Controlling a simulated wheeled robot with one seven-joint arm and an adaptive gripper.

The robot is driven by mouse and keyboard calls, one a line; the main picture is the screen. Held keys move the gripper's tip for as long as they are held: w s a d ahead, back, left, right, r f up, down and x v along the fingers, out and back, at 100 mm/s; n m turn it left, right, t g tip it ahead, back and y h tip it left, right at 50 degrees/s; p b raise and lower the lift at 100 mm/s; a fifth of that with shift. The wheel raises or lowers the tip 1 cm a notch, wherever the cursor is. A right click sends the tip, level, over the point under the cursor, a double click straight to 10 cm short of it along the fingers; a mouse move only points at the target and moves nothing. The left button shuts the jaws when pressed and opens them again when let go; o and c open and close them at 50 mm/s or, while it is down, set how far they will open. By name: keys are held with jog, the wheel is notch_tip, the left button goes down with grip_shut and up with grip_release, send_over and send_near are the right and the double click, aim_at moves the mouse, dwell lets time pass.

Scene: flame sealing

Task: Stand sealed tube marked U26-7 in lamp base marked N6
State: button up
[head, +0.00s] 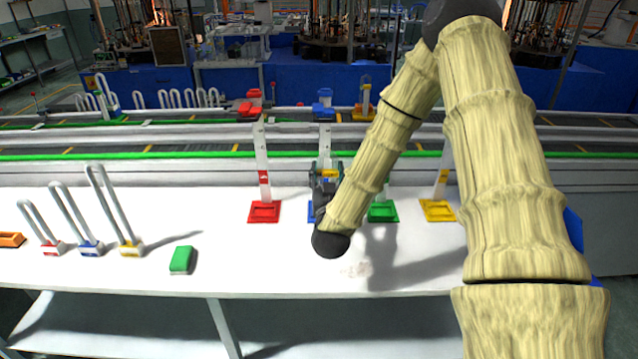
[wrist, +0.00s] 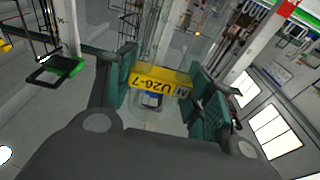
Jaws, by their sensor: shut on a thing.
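My gripper (head: 325,178) is over the blue square stand (head: 312,212) on the white table, in the middle of the head view. In the wrist view my gripper (wrist: 163,88) is shut on the clear tube with a yellow label reading U26-7 (wrist: 160,82). A small blue patch shows just below the label. The label also shows as a yellow patch between the fingers in the head view. My arm and gripper hide much of the tube and the blue stand. I cannot read the mark N6 on any base.
Bent tubes stand in red (head: 53,249), blue (head: 91,249) and yellow (head: 130,249) bases at left. An orange block (head: 11,240) and a green block (head: 181,260) hold no tube. Red (head: 264,212), green (head: 383,212) and yellow (head: 438,211) stands flank the blue one.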

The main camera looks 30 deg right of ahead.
jog(key=shift+w+f+b, duration=0.35)
jog(key=shift+w+f, duration=0.25)
jog(key=shift+f, duration=0.3)
jog(key=shift+r, duration=0.25)
jog(key=shift+w+d, duration=0.1)
jog(key=shift+w, duration=0.15)
jog(key=shift+f+x, duration=0.15)
jog(key=shift+x, duration=0.45)
jog(key=shift+f+x, duration=0.15)
jog(key=shift+x, duration=0.45)
jog(key=shift+f+x, duration=0.25)
jog(key=shift+x, duration=1.35)
jog(key=shift+f+x, duration=0.25)
jog(key=shift+x, duration=1.4)
jog(key=shift+f+x, duration=0.25)
jog(key=shift+x, duration=1.35)
jog(key=shift+w+d, duration=0.1)
jog(key=shift+d, duration=0.05)
jog(key=shift+f, duration=0.1)
jog(key=shift+f+b, duration=0.8)
jog(key=shift+f, duration=0.25)
